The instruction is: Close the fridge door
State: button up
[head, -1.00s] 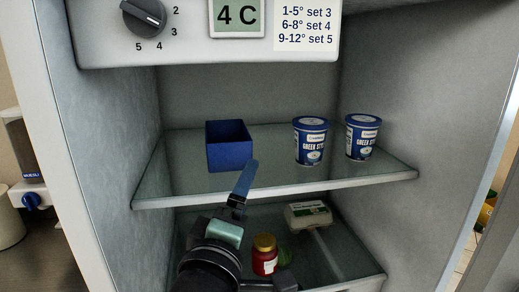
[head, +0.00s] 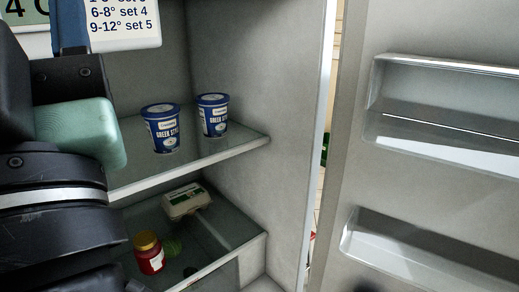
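The fridge door (head: 353,140) stands open on the right side of the head view, its inner face with two clear door shelves turned toward me. The fridge interior (head: 250,62) is open on the left and middle. A narrow gap shows between the fridge's side wall and the door. My gripper (head: 70,25) is raised close to the camera at the left edge, in front of the fridge opening and apart from the door. Only a blue finger part shows, cut off by the top edge, so its opening cannot be told.
Two blue yogurt tubs (head: 161,130) (head: 213,116) stand on the upper glass shelf (head: 190,167). The temperature label (head: 122,22) is at the top left.

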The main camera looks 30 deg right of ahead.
aim_at(408, 203)
jog(key=k+u, duration=0.1)
jog(key=k, duration=0.55)
jog(key=k+j+u, duration=0.1)
jog(key=k, duration=0.5)
jog(key=k+l+u, duration=0.3)
jog(key=k+l, duration=0.3)
jog(key=l, duration=0.2)
jog(key=k+l+u, duration=0.25)
jog(key=k+l, duration=0.45)
jog(key=k+l+u, duration=0.1)
jog(key=l, duration=0.35)
jog(key=k+l, duration=0.1)
jog(key=l, duration=0.35)
jog(key=k+l+u, duration=0.15)
jog(key=l, duration=0.25)
jog(key=l+u, duration=0.1)
jog(key=l, duration=0.35)
jog(key=k+l, duration=0.2)
jog(key=l, duration=0.2)
jog(key=l+u, duration=0.25)
jog(key=l, duration=1.6)
